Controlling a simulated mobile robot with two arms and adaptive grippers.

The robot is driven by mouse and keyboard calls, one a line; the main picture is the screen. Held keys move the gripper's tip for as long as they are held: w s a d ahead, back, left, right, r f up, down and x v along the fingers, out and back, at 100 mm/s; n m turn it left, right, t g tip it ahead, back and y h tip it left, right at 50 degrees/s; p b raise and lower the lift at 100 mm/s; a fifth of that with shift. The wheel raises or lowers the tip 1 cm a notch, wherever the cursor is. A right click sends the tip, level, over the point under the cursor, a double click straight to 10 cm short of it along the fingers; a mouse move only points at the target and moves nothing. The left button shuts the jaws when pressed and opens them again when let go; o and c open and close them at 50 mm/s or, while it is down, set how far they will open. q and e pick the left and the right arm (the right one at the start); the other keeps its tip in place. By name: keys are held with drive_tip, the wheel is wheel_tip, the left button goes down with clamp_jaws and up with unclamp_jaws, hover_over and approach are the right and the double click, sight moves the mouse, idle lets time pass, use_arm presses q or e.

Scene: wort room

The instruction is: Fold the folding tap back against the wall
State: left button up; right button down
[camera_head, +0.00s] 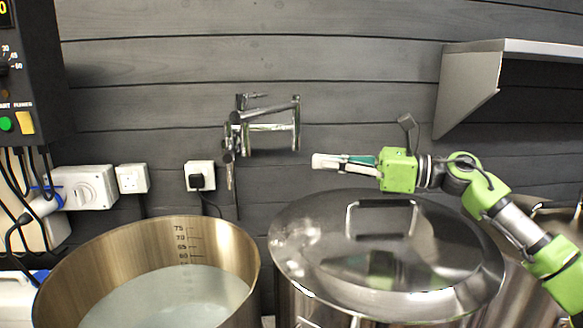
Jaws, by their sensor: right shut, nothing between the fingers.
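The folding tap (268,126) is a chrome fitting on the dark plank wall, above and between the two vessels. My right gripper (316,161) comes in from the right and points left. Its fingers are shut and empty, a little below and right of the tap's right end, apart from it in the picture. My left gripper is not in view.
An open pot (246,262) with volume marks holds pale liquid at lower left. A lidded steel pot (300,270) stands below my right gripper. A steel shelf (470,82) juts from the wall at upper right. Sockets (132,178) and a control box (30,75) are left.

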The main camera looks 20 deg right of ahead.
drive_tip(key=p+x, duration=0.6)
drive_tip(key=x, duration=0.7)
drive_tip(key=shift+a, duration=0.15)
drive_tip(key=shift+w+r+p, duration=0.1)
drive_tip(key=shift+p, duration=0.2)
